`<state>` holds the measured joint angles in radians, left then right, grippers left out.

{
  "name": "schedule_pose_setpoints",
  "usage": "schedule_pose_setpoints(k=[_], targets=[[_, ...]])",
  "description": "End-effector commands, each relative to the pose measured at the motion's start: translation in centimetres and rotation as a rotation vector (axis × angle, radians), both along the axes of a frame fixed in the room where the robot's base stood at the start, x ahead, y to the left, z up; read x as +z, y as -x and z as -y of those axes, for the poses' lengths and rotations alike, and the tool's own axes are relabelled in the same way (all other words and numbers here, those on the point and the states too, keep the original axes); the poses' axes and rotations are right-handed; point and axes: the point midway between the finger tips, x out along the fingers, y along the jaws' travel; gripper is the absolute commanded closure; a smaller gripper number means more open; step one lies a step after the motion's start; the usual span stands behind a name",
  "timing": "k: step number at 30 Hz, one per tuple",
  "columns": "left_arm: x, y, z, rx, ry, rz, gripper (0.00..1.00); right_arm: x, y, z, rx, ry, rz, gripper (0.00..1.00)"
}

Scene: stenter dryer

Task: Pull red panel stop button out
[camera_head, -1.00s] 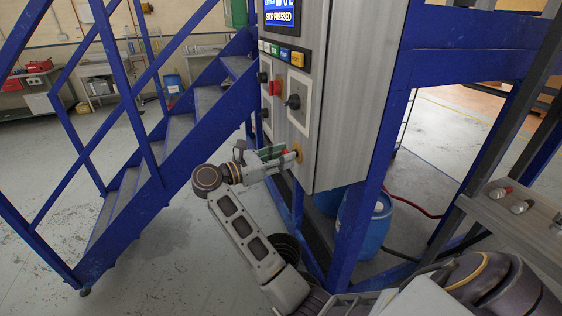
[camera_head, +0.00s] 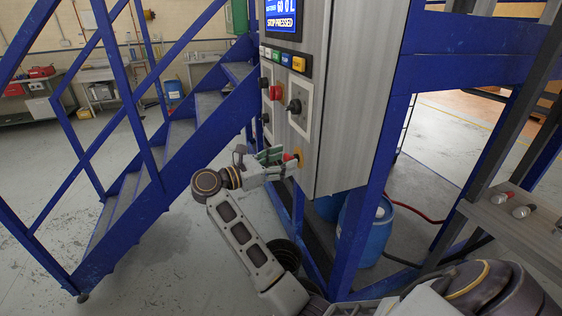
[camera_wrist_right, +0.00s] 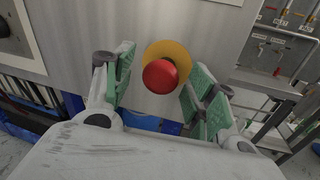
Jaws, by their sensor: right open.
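The red stop button (camera_wrist_right: 160,76) is a round mushroom head on a yellow round base (camera_wrist_right: 168,52) on the grey panel face. In the head view the red button (camera_head: 289,157) shows partly between my fingers, low on the control cabinet. My right gripper (camera_wrist_right: 161,84) is open, with one green-padded finger on each side of the button. Gaps show between the button and both fingers in the wrist view. In the head view the right gripper (camera_head: 281,161) faces the panel from the left. The panel screen (camera_head: 282,16) reads "STOP PRESSED". My left gripper is not in view.
Above the button, the cabinet carries a red switch (camera_head: 275,92), a black knob (camera_head: 294,106) and a row of coloured buttons (camera_head: 284,58). Blue stairs (camera_head: 190,130) stand left of my arm. A blue barrel (camera_head: 368,225) stands below, behind the blue frame.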

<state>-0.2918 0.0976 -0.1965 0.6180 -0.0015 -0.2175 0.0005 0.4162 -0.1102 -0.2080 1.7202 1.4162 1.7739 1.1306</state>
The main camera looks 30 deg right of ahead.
Motion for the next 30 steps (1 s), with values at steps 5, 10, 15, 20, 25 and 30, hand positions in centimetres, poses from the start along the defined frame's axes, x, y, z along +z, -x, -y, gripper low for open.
schedule_pose_setpoints(k=[5, 10, 15, 20, 25, 30], targets=[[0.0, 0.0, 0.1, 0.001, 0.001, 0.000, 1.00, 0.5, 0.0, 0.0, -0.001, -0.001, 0.000, 0.44], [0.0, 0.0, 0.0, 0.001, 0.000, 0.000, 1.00, 1.9, 0.0, 0.0, 0.000, -0.002, 0.002, 0.44], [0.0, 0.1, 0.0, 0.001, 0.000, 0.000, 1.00, 4.2, 0.0, -0.1, 0.000, -0.002, 0.003, 0.44], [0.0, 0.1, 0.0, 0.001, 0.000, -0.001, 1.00, 6.6, -0.1, -0.1, 0.001, -0.002, 0.004, 0.44], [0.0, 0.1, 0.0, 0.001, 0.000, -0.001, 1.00, 8.6, -0.1, -0.1, 0.002, -0.001, 0.002, 0.44], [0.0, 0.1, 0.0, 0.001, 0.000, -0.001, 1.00, 9.7, -0.1, -0.2, 0.002, 0.000, 0.001, 0.44]])
